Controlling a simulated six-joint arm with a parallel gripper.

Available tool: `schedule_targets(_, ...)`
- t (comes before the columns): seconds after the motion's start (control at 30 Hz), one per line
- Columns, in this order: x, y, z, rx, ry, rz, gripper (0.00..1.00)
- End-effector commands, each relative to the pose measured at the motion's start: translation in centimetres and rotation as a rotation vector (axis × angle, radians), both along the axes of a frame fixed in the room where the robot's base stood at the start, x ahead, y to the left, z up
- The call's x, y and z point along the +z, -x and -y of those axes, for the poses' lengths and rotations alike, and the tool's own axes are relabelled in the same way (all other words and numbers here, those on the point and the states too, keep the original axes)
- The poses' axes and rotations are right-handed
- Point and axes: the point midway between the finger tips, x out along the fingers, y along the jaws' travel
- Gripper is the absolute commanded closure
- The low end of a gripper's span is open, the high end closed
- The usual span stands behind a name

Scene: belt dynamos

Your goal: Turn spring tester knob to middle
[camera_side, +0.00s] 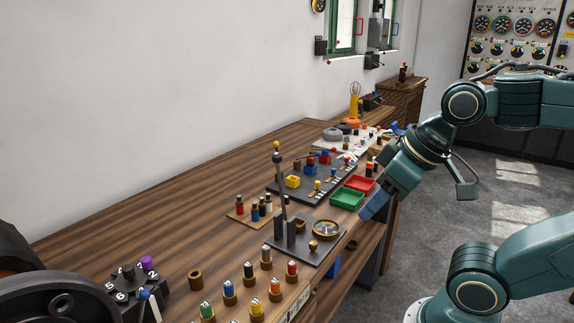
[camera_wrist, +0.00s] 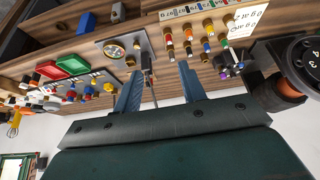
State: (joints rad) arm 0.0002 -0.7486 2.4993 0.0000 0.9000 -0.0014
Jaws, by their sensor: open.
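A dark plate (camera_side: 284,249) on the wooden bench carries a round brass-rimmed gauge (camera_side: 325,228), a tall upright lever (camera_side: 281,190) and a small brass knob (camera_side: 313,246). This looks like the spring tester; I cannot read the knob's setting. In the wrist view the gauge (camera_wrist: 114,50) and the brass knob (camera_wrist: 130,61) show left of my fingers, and the lever stands between them in the picture. My gripper (camera_side: 368,213) is open and empty, at the bench's front side, to the right of the plate and apart from the knob. It also shows in the wrist view (camera_wrist: 159,67).
A green tray (camera_side: 347,199) and a red tray (camera_side: 359,183) lie behind the plate near my gripper. A rack of coloured pegs (camera_side: 266,258) stands in front. A dark numbered dial (camera_side: 128,286) is at the near left. Bare bench lies along the wall side.

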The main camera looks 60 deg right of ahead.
Motion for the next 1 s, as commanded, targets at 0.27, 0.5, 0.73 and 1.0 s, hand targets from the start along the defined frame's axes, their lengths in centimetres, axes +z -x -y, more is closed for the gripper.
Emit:
schedule_targets(0.27, 0.1, -1.3, 0.4, 0.025, 0.023, -0.043, 0.59)
schedule_targets(0.5, 0.0, -4.4, 1.4, 0.09, 0.065, -0.135, 0.59)
schedule_targets(0.73, -0.9, -7.9, 2.9, 0.169, 0.097, -0.234, 0.59)
schedule_targets(1.0, -3.1, -11.8, 5.1, 0.267, 0.113, -0.349, 0.59)
